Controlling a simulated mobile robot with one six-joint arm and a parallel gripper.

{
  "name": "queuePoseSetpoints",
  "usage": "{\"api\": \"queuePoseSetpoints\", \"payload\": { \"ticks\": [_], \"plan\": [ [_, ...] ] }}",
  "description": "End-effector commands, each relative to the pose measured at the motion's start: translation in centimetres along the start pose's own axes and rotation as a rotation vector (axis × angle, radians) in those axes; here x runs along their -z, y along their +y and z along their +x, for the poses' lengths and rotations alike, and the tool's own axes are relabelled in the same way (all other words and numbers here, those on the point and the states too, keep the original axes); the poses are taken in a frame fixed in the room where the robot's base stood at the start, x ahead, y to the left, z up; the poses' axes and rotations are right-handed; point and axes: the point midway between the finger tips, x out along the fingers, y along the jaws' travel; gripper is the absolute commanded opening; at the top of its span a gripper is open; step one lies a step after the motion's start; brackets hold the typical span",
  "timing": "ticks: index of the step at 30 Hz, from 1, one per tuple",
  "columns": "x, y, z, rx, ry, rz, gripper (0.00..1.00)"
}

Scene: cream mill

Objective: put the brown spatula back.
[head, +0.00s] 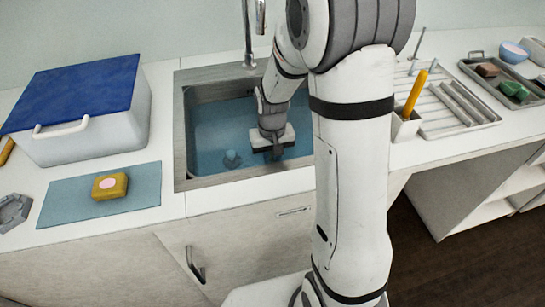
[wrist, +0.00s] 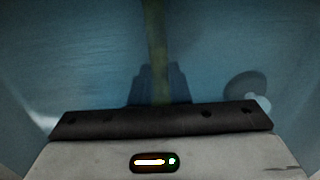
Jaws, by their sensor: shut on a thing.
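My gripper (head: 277,150) is low inside the sink, over its blue water, in the head view. In the wrist view my gripper (wrist: 156,82) is shut on a long, narrow, dull yellow-brown handle (wrist: 156,45). The handle runs away from the jaws toward the top of the picture. Its far end is out of view, so I cannot tell for certain that it is the brown spatula. In the head view the held thing is hidden. A yellow-orange handle (head: 415,93) stands tilted in a white holder (head: 403,127) right of my arm.
The sink's metal rim (head: 240,180) surrounds the gripper. A small round fitting (head: 232,160) lies in the sink. A white dish rack (head: 455,112) and dark tray (head: 480,72) are at right. A blue-lidded box (head: 90,125) and a sponge (head: 110,186) on a blue mat (head: 65,205) are at left.

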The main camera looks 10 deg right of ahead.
Motion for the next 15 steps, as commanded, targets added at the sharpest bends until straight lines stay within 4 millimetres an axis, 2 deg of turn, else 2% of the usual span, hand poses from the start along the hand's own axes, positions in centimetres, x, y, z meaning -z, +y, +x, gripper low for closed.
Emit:
{"api": "queuePoseSetpoints", "payload": {
  "ticks": [5,6,13,15],
  "plan": [
    [0.00,0.02,0.45,0.000,0.000,0.000,0.00],
    [0.01,0.03,0.32,0.000,0.000,0.001,0.19],
    [0.00,0.05,0.29,0.000,0.000,0.001,0.37],
    [0.00,0.05,0.28,0.000,-0.001,0.001,0.38]
  ]
}}
